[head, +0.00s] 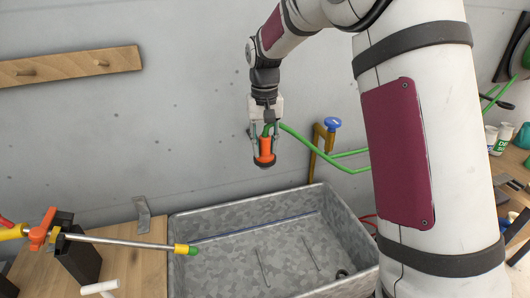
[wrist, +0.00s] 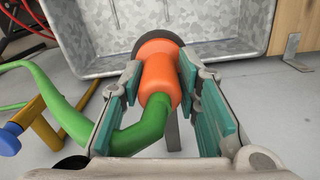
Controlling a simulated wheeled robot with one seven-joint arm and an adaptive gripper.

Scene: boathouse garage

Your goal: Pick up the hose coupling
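The hose coupling (head: 264,151) is orange with a dark end ring, fixed to a green hose (head: 305,142). It points down in the air near the wall, above the back edge of the grey metal tub. My gripper (head: 264,133) is above it, with one finger on each side. In the wrist view, the two teal-padded fingers (wrist: 158,78) press against both sides of the orange coupling (wrist: 158,70). The green hose (wrist: 140,132) bends away to the left below it. The coupling's far end is partly hidden by its own body.
The galvanized tub (head: 345,225) is below, with thin rods inside. A brass tap with a blue handle (head: 332,122) stands behind it. A spray lance (head: 120,242) reaches over the tub's left rim from a wooden bench (head: 140,262). Bottles (head: 503,136) stand at the far right.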

